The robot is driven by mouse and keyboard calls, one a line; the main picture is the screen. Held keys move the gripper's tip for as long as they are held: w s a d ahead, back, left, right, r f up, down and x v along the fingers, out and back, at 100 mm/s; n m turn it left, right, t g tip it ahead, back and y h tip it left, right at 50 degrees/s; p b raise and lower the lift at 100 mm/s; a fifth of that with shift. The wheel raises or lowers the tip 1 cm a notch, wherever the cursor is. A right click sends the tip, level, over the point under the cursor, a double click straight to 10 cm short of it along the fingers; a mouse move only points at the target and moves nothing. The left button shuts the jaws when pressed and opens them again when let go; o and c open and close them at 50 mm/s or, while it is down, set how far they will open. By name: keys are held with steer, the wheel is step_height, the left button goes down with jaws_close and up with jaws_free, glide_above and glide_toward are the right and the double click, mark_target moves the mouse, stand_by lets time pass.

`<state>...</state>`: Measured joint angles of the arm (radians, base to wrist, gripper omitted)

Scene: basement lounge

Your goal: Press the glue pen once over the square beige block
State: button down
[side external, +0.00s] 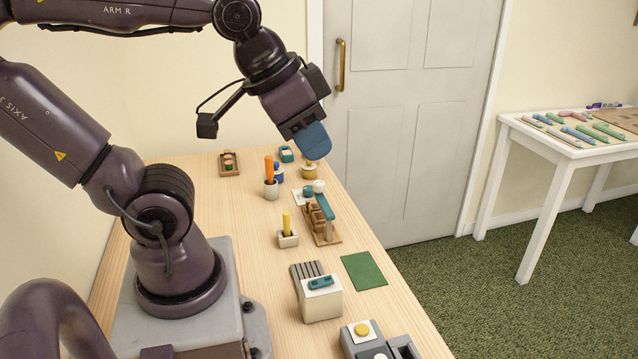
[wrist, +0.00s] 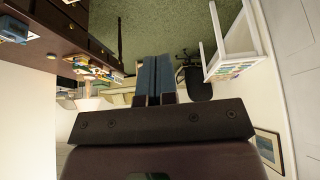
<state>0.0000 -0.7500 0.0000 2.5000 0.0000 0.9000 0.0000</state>
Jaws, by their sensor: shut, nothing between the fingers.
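My gripper (side external: 316,150) has blue fingers that are shut and empty. It hangs high above the far right edge of the wooden table, in front of the door. The wrist view shows the same closed blue fingers (wrist: 155,77). An orange pen-like stick (side external: 269,168) stands upright in a pale cup (side external: 271,190), below and left of the gripper. A yellow stick (side external: 287,222) stands in a square pale holder (side external: 288,240) nearer the camera. I cannot tell which one is the glue pen. I cannot pick out the square beige block with certainty.
The table (side external: 225,215) also holds a small wooden tray (side external: 229,170), a wooden rack (side external: 326,238), a green mat (side external: 364,271), a cream box (side external: 321,304) and a grey unit with a yellow button (side external: 362,330). A white side table (side external: 560,165) stands right.

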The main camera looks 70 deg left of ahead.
steer(key=n+t+h, duration=0.3)
steer(key=n+h, duration=0.1)
steer(key=n, duration=1.8)
glide_above(318, 183)
step_height(318, 183, down, 13)
steer(key=shift+r, duration=0.15)
steer(key=shift+f, duration=4.45)
